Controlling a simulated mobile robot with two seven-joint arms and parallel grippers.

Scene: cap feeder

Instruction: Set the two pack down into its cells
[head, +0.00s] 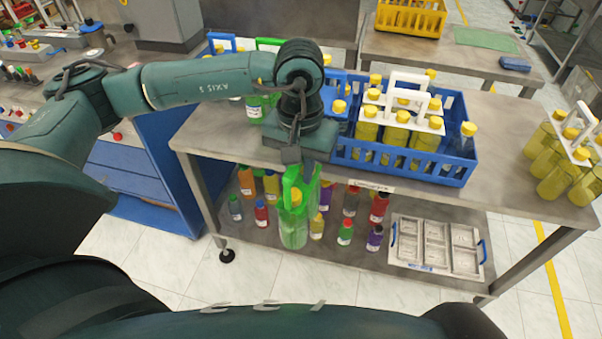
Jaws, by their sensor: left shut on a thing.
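My left gripper (295,158) is shut on the handle of a two pack, a bright green carrier (293,177) with green bottles (293,230) and a yellow cap showing. The pack hangs upright in front of the table's near edge, left of the blue crate; its second bottle is mostly hidden. The blue crate (410,170) stands on the table and holds a white carrier (407,117) of yellow-capped bottles, plus a single yellow-capped bottle (463,138) at its right. My wrist hides the crate's left end, so its cells there cannot be made out. My right gripper is not in view.
Another white carrier with yellow bottles (563,158) stands at the table's right end. Green and blue carriers (268,44) stand behind my left arm. The lower shelf holds several small bottles (345,232) and a white tray (437,247). Bare tabletop (500,190) lies right of the crate.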

